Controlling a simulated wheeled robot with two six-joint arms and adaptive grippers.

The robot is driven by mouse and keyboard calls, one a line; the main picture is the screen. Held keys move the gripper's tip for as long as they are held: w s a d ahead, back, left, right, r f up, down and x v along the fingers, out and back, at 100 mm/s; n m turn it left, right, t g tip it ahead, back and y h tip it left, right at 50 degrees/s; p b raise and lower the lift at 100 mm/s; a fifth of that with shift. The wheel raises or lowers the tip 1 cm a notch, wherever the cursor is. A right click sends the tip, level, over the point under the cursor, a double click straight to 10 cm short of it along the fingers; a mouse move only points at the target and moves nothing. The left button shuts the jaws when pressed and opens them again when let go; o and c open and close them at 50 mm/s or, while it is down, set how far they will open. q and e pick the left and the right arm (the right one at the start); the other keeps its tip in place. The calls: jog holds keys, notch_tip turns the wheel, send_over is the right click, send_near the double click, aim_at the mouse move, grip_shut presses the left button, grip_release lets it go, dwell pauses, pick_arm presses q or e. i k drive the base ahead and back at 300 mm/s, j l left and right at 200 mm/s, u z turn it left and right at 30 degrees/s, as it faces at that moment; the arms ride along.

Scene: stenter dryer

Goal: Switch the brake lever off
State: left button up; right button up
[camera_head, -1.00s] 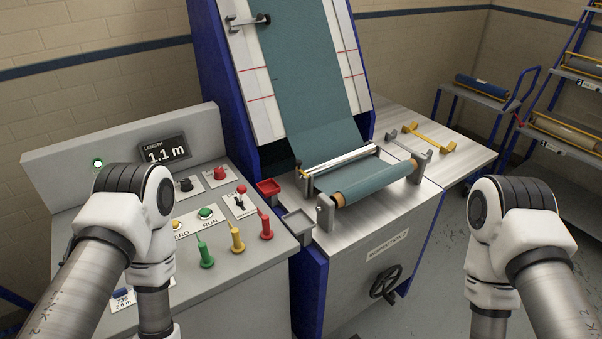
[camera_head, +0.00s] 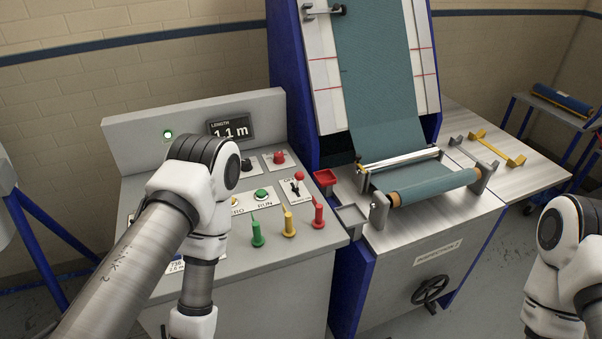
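The brake lever (camera_head: 298,177) is a small lever with a red ball knob on a white label plate (camera_head: 304,193), at the right part of the grey control panel (camera_head: 220,275). The knob stands at the upper end of the plate. The print is too small to read surely. My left arm comes down over the panel's left half, left of the lever and apart from it. Its gripper is below the picture edge. My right arm is at the right edge, far from the lever, and its gripper is out of the picture too.
Beside the lever are a green RUN button (camera_head: 261,194), a red knob (camera_head: 280,157), and green, yellow and red pegs (camera_head: 289,222). A display (camera_head: 231,129) reads 1.1 m. My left arm hides some controls.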

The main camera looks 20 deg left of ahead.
aim_at(299, 176)
jog(key=k+j+z, duration=0.15)
jog(key=k+j, duration=0.15)
jog(key=j, duration=0.25)
jog(key=k+j+z, duration=0.15)
jog(key=k+j, duration=0.2)
jog(key=j, duration=0.2)
jog(key=k+j+z, duration=0.2)
jog(key=k+j, duration=0.2)
jog(key=j, duration=0.1)
